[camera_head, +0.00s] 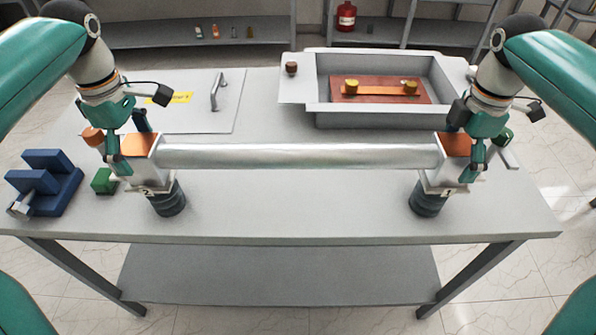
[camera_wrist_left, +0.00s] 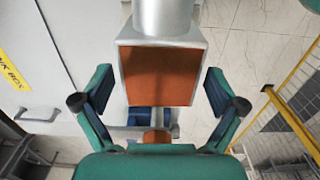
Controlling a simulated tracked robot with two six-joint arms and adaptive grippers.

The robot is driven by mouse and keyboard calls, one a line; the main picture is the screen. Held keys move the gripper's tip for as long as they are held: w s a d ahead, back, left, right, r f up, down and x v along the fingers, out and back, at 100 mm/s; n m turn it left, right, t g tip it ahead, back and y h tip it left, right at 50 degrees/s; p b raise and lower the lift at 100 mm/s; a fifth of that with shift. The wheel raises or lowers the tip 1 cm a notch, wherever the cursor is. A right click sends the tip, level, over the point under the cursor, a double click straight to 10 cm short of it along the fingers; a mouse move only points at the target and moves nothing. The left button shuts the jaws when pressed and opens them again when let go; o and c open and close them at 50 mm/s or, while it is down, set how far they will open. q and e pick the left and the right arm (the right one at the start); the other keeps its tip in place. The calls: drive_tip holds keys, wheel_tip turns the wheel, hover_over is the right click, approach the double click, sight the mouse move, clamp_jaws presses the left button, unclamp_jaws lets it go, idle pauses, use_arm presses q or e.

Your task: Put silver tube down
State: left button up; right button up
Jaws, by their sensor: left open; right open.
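The silver tube (camera_head: 298,156) lies level across the table between two square metal end blocks with orange faces. The left block (camera_head: 140,145) and the right block (camera_head: 455,145) sit over dark round supports (camera_head: 167,200) (camera_head: 429,201). My left gripper (camera_head: 132,150) is open around the left block. In the left wrist view, my left gripper (camera_wrist_left: 160,95) has one finger on each side of the orange-faced block (camera_wrist_left: 160,75), with gaps between. My right gripper (camera_head: 467,152) is open at the right block; its exact finger gaps are hard to see.
A blue stepped block (camera_head: 45,180) and a green block (camera_head: 104,181) are at the table's left. An open grey box (camera_head: 318,108) with a reddish board (camera_head: 378,96) stands at the back right. A flat panel with a handle (camera_head: 217,92) is back left. The front table strip is mostly clear.

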use_arm(q)
wheel_tip(320, 180, up, 6)
drive_tip(key=shift+f, duration=0.25)
drive_tip(key=shift+r, duration=0.35)
use_arm(e)
drive_tip(key=shift+r, duration=0.1)
wheel_tip(320, 180, up, 9)
drive_tip(key=shift+w+r, duration=0.1)
drive_tip(key=shift+r, duration=1.15)
